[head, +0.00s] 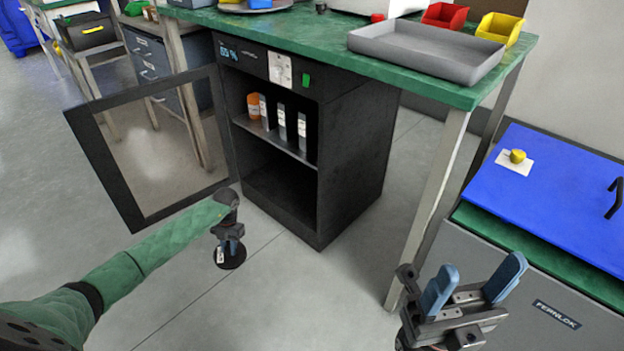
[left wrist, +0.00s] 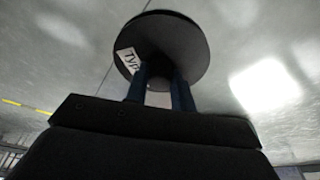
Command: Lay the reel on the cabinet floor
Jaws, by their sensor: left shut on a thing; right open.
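My left gripper (head: 231,244) is shut on a black reel (head: 232,261) and holds it in front of the cabinet, low over the grey floor. The left wrist view shows the round reel (left wrist: 172,40) with a white label between the blue fingers (left wrist: 160,92). The black cabinet (head: 350,165) stands under the bench with its glass-paned door (head: 150,150) swung open to the left. Its lower compartment floor (head: 283,199) is dark and looks empty. My right gripper (head: 470,290) is open and empty at the lower right, away from the cabinet.
A bench leg (head: 436,205) stands between the cabinet and my right gripper. A grey chest with a blue lid (head: 555,190) is at the right. The floor before the cabinet is clear.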

